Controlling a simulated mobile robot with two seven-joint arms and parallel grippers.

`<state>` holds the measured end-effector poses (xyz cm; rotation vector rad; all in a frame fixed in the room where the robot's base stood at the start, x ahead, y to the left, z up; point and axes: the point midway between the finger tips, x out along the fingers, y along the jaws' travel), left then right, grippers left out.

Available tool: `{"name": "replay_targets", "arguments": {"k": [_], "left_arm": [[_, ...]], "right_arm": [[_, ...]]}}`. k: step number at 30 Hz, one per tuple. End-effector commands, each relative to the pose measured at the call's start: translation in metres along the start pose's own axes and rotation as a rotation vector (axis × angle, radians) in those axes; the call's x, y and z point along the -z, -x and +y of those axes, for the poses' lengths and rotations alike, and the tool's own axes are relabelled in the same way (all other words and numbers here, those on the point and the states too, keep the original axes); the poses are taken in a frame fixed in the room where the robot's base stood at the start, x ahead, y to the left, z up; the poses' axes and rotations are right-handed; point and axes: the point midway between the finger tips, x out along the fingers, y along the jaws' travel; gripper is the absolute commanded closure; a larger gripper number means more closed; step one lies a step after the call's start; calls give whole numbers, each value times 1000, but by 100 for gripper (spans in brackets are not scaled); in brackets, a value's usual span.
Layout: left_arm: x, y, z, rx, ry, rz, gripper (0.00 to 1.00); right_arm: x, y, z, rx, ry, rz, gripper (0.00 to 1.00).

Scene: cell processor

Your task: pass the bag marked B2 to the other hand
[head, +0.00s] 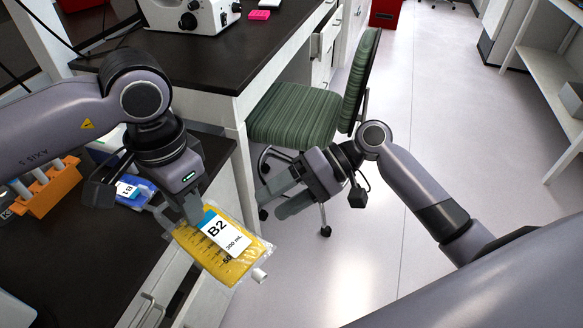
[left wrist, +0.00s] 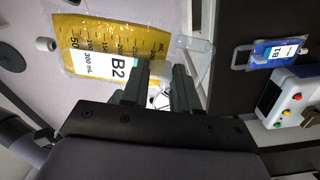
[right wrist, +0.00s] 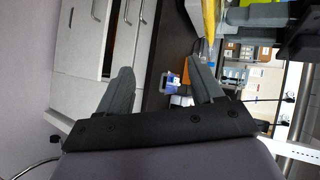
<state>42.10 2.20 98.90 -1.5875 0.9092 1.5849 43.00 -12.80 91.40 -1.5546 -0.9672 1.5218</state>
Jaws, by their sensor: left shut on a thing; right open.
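The bag marked B2 (head: 222,246) is a clear pouch of yellow liquid with a white and blue label. My left gripper (head: 196,222) is shut on its upper edge and holds it in the air just past the bench's front edge. The bag also fills the upper left of the left wrist view (left wrist: 115,45). My right gripper (head: 270,201) is open and empty, to the right of the bag and apart from it, its fingers pointing left. In the right wrist view its two fingers (right wrist: 160,78) are spread, and the bag's yellow edge (right wrist: 208,20) shows at the top.
A blue bag marked B1 (head: 138,192) lies on the dark bench (head: 75,258) beside an orange tube rack (head: 48,189). A green chair (head: 292,116) stands behind my right gripper. Open floor (head: 440,130) lies to the right.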

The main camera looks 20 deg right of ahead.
Motion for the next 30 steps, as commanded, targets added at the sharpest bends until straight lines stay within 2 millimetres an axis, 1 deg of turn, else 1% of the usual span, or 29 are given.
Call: {"name": "replay_targets", "arguments": {"k": [1, 3, 6, 10, 13, 17, 27, 30], "left_arm": [[0, 1, 0, 0, 0, 1, 100], [0, 1, 0, 0, 0, 1, 100], [0, 1, 0, 0, 0, 1, 100], [0, 0, 0, 0, 0, 1, 100], [0, 0, 0, 0, 0, 1, 100], [0, 0, 0, 0, 0, 1, 100], [0, 1, 0, 0, 0, 1, 100], [0, 1, 0, 0, 0, 1, 100]], "right_arm": [[1, 10, -14, 20, 4, -40, 34], [-2, 22, -31, 48, 7, -100, 34], [-6, 35, -50, 77, 13, -166, 34], [-10, 46, -63, 98, 18, -218, 34], [-12, 46, -66, 104, 20, -234, 34], [-17, 32, -69, 107, 21, -239, 34], [-31, -30, -75, 108, 20, -236, 34], [-35, -45, -77, 108, 21, -235, 34]]}}
